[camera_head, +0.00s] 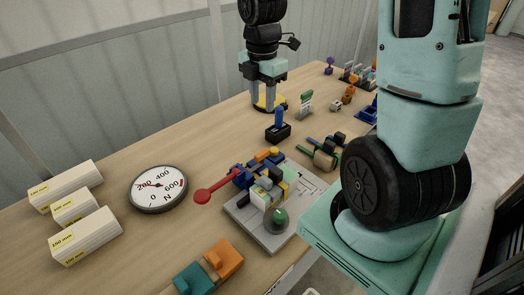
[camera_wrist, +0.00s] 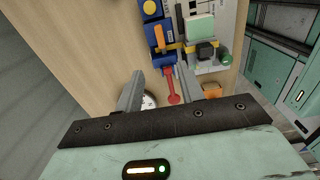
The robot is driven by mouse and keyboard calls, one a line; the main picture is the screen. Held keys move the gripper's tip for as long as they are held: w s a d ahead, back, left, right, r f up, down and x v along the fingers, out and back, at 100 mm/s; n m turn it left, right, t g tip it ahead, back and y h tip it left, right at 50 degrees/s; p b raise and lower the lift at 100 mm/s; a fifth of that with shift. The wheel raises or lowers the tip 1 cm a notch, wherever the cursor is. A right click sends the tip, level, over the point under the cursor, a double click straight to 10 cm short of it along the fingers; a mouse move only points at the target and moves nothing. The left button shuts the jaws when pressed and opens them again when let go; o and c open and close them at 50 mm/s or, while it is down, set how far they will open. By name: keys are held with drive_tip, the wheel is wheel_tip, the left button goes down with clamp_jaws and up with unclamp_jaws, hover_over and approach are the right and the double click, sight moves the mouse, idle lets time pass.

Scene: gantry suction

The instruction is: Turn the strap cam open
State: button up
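A red lever with a round end (camera_head: 208,193), likely the strap cam's handle, sticks out to the left from blue blocks (camera_head: 246,176) on a grey fixture plate (camera_head: 245,226). A yellow strap (camera_wrist: 192,46) crosses the fixture in the wrist view. My gripper (camera_head: 263,106) points down, above the far part of the table in the head view. Its two fingers are apart with nothing between them. In the wrist view the red lever (camera_wrist: 171,88) shows beyond the gap of my gripper (camera_wrist: 159,71), nearer the right finger and apart from it.
A round dial gauge (camera_head: 157,188) lies left of the lever. White labelled blocks (camera_head: 74,207) stand further left. A black box with a blue lever (camera_head: 278,130) stands behind the fixture. An orange and teal part (camera_head: 210,266) is in front. Bare table lies between gauge and wall.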

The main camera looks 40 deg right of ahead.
sight(262, 152)
wheel_tip(262, 152, down, 17)
drive_tip(key=shift+f+b, duration=0.15)
drive_tip(key=shift+b, duration=0.3)
clamp_jaws()
